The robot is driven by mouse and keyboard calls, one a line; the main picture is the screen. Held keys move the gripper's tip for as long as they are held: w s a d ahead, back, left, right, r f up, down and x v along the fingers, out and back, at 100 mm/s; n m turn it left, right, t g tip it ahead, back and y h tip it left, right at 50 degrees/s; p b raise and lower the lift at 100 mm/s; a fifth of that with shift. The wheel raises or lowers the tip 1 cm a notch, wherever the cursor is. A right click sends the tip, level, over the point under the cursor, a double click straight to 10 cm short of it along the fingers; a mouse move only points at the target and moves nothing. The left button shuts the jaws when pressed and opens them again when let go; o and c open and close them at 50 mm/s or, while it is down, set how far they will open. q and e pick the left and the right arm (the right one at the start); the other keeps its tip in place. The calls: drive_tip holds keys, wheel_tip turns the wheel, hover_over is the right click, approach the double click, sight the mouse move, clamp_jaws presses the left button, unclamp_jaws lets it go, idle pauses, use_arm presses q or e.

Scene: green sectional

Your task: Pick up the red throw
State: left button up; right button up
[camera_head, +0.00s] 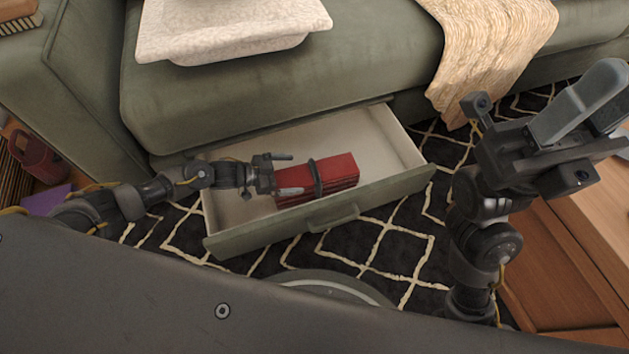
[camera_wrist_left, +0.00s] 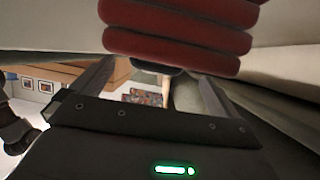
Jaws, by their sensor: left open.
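The red throw (camera_head: 337,170) is a folded red bundle with a dark strap around it. It lies in the open drawer (camera_head: 395,140) under the green sofa. My left gripper (camera_head: 286,173) is open at the left end of the throw, its fingers pointing right toward it. In the left wrist view the stacked red folds of the throw (camera_wrist_left: 180,40) fill the top, just beyond the two spread fingers (camera_wrist_left: 155,85). I cannot tell whether the fingers touch it. My right gripper (camera_head: 590,100) is raised at the right, away from the drawer; its jaw state is unclear.
A wooden cabinet (camera_head: 560,250) is at the right. Patterned rug (camera_head: 390,245) surrounds the drawer front.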

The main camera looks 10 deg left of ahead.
sight(310, 172)
use_arm(q)
drive_tip(key=b+x, duration=0.3)
drive_tip(key=x, duration=0.1)
drive_tip(key=shift+d, duration=0.3)
drive_tip(key=shift+w+d, duration=0.2)
drive_tip(key=shift+d, duration=0.1)
drive_tip(key=c, duration=1.4)
drive_tip(key=shift+c, duration=0.4)
drive_tip(key=shift+r, duration=0.1)
